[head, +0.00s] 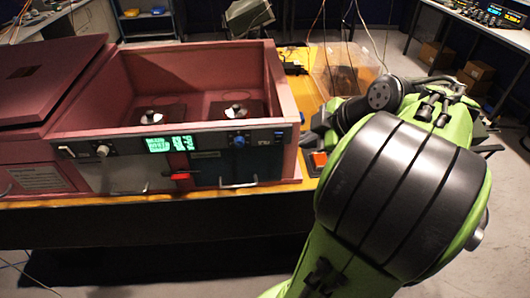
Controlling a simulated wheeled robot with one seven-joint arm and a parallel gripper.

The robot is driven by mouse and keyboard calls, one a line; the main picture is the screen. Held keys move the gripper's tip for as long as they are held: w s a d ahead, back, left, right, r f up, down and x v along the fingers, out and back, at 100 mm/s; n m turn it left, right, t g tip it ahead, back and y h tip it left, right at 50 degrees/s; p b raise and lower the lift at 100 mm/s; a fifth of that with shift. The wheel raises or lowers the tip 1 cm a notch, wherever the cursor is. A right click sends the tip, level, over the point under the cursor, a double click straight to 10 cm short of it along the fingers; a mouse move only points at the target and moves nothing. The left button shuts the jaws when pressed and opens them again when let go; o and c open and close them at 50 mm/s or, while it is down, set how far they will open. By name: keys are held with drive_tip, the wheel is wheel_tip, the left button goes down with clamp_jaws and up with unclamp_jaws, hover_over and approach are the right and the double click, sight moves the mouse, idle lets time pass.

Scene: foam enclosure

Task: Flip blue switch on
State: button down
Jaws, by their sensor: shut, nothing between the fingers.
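The blue switch (239,141) is a small round blue knob on the dark front panel of the pink foam enclosure (285,95), right of the lit green display. My gripper (309,141) is just off the enclosure's right front corner, to the right of the blue switch and apart from it. Its dark fingers point left and appear shut and empty. My own green and black arm hides part of the gripper and the area behind it.
A white knob (102,150) and a red handle (180,177) are on the same front. An orange-red button (319,159) sits below my gripper on the yellow table (150,201). A clear bin (345,68) stands behind. The space before the panel is clear.

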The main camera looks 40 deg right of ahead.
drive_tip(key=d, duration=0.1)
approach(278, 138)
wheel_tip(278, 138, down, 5)
drive_tip(key=w+a, duration=0.1)
drive_tip(key=w, duration=0.2)
drive_tip(key=shift+w+f, duration=0.1)
drive_tip(key=shift+w, duration=0.15)
drive_tip(key=shift+a, duration=0.1)
drive_tip(key=shift+s, duration=0.1)
